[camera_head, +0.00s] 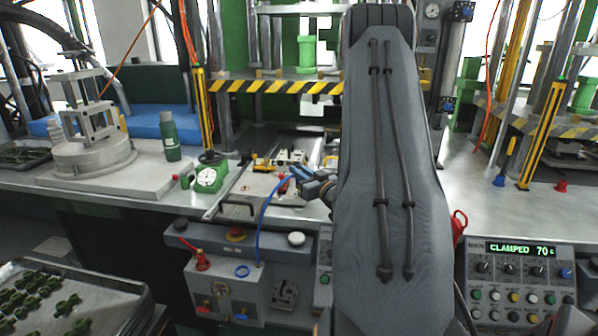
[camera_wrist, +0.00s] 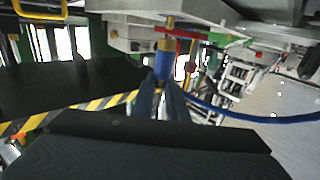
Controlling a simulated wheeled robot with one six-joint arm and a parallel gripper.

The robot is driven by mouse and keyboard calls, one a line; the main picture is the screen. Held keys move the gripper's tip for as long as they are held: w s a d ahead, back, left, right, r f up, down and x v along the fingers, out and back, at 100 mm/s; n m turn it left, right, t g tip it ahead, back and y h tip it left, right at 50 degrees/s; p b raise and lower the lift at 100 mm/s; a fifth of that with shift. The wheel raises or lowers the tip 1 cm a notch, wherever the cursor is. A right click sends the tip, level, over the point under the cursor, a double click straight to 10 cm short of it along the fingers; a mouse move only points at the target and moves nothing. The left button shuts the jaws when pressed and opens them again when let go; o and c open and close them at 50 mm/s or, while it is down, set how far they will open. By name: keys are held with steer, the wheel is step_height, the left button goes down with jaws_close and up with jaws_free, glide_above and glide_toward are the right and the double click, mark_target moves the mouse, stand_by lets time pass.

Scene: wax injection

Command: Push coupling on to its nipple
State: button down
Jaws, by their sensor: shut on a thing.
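My gripper (camera_head: 312,184) reaches over the bench at the front of the middle press, and part of it is hidden by my arm. In the wrist view the gripper's fingers (camera_wrist: 170,98) are shut on the blue coupling (camera_wrist: 164,62). A blue hose (camera_wrist: 255,119) leaves the finger area and curves right; in the head view the hose (camera_head: 263,212) hangs down to the bench front. A brass nipple (camera_wrist: 170,24) lines up with the coupling's end, close to it. I cannot tell whether the coupling is seated on it.
A red handle (camera_wrist: 188,33) sits right beside the nipple. The control panel (camera_head: 515,285) reads CLAMPED 70.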

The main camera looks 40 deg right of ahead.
steer(key=shift+f+b, duration=0.8)
steer(key=shift+f, duration=0.5)
steer(key=c, duration=1.7)
jaws_free()
steer(key=shift+o, duration=0.2)
steer(key=s, duration=0.2)
steer(key=s+b, duration=0.1)
steer(key=s, duration=0.2)
steer(key=s+a, duration=0.1)
steer(key=s, duration=0.1)
steer(key=shift+s, duration=0.4)
